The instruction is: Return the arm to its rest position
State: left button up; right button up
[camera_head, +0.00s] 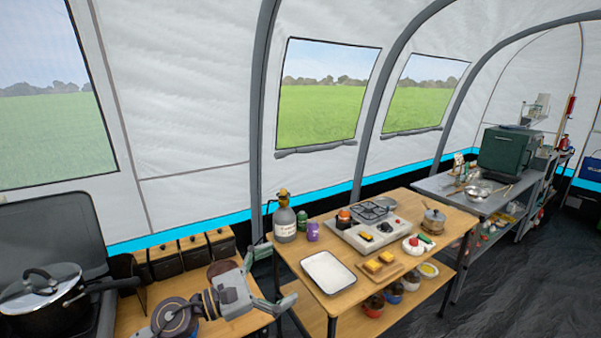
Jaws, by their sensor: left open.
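My left arm comes in at the lower left over the low wooden counter (238,325). Its gripper (277,278) is open, with its two fingers spread apart and pointing right toward the near left side of the wooden table (318,258). I see nothing between the fingers. The gripper appears near the table's left edge; I cannot tell whether it touches it. My right gripper is not in view.
On the table are a white tray (328,272), gas bottle (285,222), purple cup (313,232), camping stove (362,233) and small pot (433,220). A lidded pot (42,295) stands at left. Dark boxes (193,255) line the counter's back. Floor at right is clear.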

pick_arm(q)
jog(key=w+a+r+n+t+y, duration=0.15)
jog(key=a+n+t+y, duration=0.4)
jog(key=n, duration=0.65)
jog(key=w+a+n+t+y, duration=0.3)
jog(key=a+n+t+y, duration=0.25)
jog(key=n, duration=0.75)
jog(key=s+a+f+n+g+y, duration=0.2)
jog(key=a+f+n+g+y, duration=0.15)
jog(key=f+n, duration=0.4)
jog(key=s+a+f+n+g+y, duration=0.2)
jog(key=a+f+n+y, duration=0.35)
jog(key=n, duration=0.35)
jog(key=s+d+f+n+g+h, duration=0.25)
jog(key=s+f+n+g, duration=0.8)
jog(key=s+f, duration=0.85)
jog(key=s+a+f+g, duration=0.1)
jog(key=s+f, duration=0.1)
jog(key=f, duration=1.3)
jog(key=s+f+g, duration=0.1)
jog(key=s+f, duration=0.1)
jog(key=f, duration=1.4)
jog(key=s+a+f, duration=0.2)
jog(key=s+f, duration=0.7)
jog(key=s, duration=0.1)
jog(key=s+a+f+m+g, duration=0.1)
jog(key=s+a+f, duration=0.2)
jog(key=s+f, duration=0.7)
jog(key=shift+s+a+f, duration=0.25)
jog(key=shift+s, duration=0.5)
